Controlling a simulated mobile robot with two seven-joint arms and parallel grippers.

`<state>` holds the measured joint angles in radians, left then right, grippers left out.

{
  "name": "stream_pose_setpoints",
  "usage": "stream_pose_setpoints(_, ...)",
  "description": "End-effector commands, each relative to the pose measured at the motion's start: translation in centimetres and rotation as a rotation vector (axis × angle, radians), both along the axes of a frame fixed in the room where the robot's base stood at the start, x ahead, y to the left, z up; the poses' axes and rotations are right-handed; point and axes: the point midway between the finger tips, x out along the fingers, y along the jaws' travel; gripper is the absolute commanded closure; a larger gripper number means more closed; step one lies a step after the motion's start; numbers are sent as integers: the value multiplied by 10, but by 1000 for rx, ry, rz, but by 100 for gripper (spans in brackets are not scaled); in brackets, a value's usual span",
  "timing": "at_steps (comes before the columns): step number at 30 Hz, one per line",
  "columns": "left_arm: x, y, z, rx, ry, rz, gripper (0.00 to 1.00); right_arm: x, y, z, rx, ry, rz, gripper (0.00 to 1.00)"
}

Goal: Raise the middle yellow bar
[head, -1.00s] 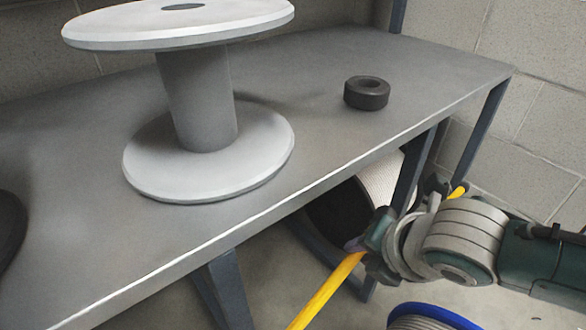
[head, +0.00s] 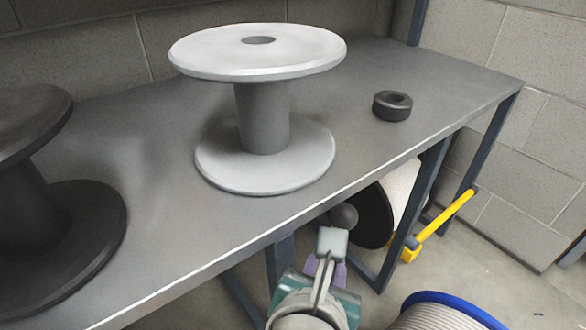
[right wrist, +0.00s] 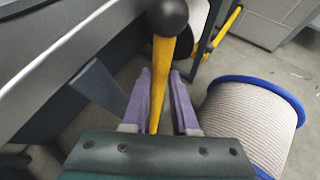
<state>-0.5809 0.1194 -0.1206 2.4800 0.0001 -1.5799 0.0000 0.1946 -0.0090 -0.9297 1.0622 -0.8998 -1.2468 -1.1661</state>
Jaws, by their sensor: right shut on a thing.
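My right gripper (head: 326,268) is in front of the bench edge in the head view, its arm coming in from the bottom. In the right wrist view, its purple fingers (right wrist: 160,90) are shut on a yellow bar (right wrist: 161,70) tipped with a dark ball knob (right wrist: 167,16). The knob also shows in the head view (head: 344,215), just beyond the gripper; most of the bar is hidden there. Another yellow bar (head: 440,228) slants beside the bench leg at right. It also shows in the right wrist view (right wrist: 228,24). My left gripper is out of view.
A grey bench (head: 160,190) carries a pale spool (head: 262,110), a dark spool (head: 50,210) and a small black ring (head: 392,106). A blue-rimmed cable reel (right wrist: 250,120) stands on the floor, right of the gripper. Another reel (head: 375,215) sits under the bench.

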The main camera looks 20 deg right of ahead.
Motion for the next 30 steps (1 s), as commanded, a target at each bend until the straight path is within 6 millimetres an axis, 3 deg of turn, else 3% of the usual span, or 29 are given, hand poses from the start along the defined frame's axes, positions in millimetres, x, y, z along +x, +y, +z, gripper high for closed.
stream_pose_setpoints(14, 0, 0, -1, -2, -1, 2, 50, -3, 4, -2, -13, 1, 3, 100)
stream_pose_setpoints(15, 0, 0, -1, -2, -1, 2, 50, -3, 4, -2, -12, 0, 2, 72)
stream_pose_setpoints(21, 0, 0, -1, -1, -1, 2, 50, -2, 4, -1, -13, -1, 2, 49)
stream_pose_setpoints(23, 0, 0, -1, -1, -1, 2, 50, -2, 4, -1, -14, -1, 1, 43)
stream_pose_setpoints(30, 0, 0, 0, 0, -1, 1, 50, -2, 4, 0, -14, -2, 0, 43)
